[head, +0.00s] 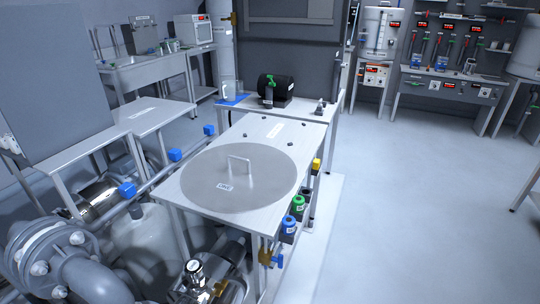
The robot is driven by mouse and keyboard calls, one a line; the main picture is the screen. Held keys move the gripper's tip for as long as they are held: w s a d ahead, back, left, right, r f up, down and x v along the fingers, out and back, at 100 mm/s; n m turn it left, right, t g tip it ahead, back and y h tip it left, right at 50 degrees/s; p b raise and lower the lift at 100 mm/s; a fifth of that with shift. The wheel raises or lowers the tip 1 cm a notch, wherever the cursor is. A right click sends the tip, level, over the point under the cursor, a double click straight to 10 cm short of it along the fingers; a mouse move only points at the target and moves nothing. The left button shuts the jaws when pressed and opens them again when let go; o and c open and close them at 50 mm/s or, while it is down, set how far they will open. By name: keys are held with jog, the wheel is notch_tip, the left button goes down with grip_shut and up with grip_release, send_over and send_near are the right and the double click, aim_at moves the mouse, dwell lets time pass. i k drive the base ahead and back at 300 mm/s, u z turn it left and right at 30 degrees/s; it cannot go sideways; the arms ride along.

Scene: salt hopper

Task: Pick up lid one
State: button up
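The lid labelled "ONE" (262,178) is a large round grey metal disc. It lies flat on the near part of a white bench top (300,142). A thin upright loop handle (239,163) stands near its middle, with clear space around it. The label plate (225,187) faces me at the lid's front. What is under the lid is hidden. My gripper is not in view.
Large grey flanged piping (72,258) stands at the lower left. Blue-handled valves (127,189) line a pipe left of the bench. Open floor (410,190) lies to the right.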

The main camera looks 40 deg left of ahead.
aim_at(235, 177)
jog(key=i, duration=2.65)
jog(key=u, duration=3.75)
jog(key=i, duration=0.5)
jog(key=z, duration=0.1)
